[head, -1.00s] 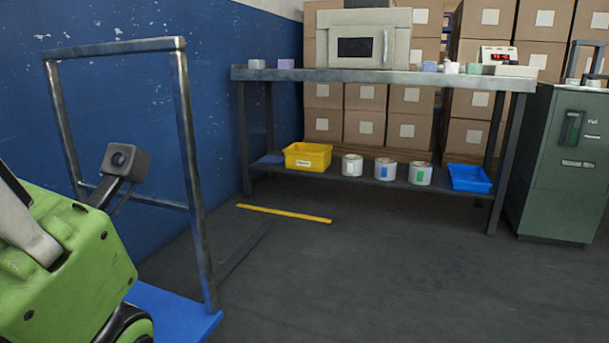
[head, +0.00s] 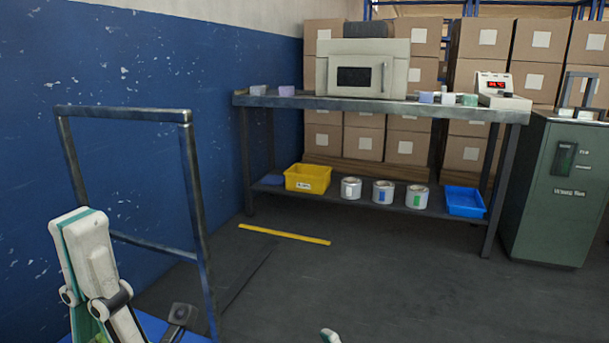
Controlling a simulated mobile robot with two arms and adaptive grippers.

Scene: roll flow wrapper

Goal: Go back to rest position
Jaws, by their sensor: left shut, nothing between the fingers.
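My left gripper (head: 78,222), white with teal parts, stands upright at the lower left in the head view, in front of the blue wall. It is shut, with nothing held. A dark camera-like part of mine shows below and right of it. A small white tip (head: 330,337) at the bottom edge looks like part of my right gripper; the rest is out of frame, so its jaws cannot be judged.
A metal-framed cart (head: 194,185) with a blue deck stands close behind my left gripper. A workbench (head: 350,105) holds a white oven-like machine (head: 362,68); its lower shelf carries a yellow bin (head: 307,179), cans and a blue tray (head: 465,201). A green cabinet (head: 555,190) stands right. The middle floor is clear.

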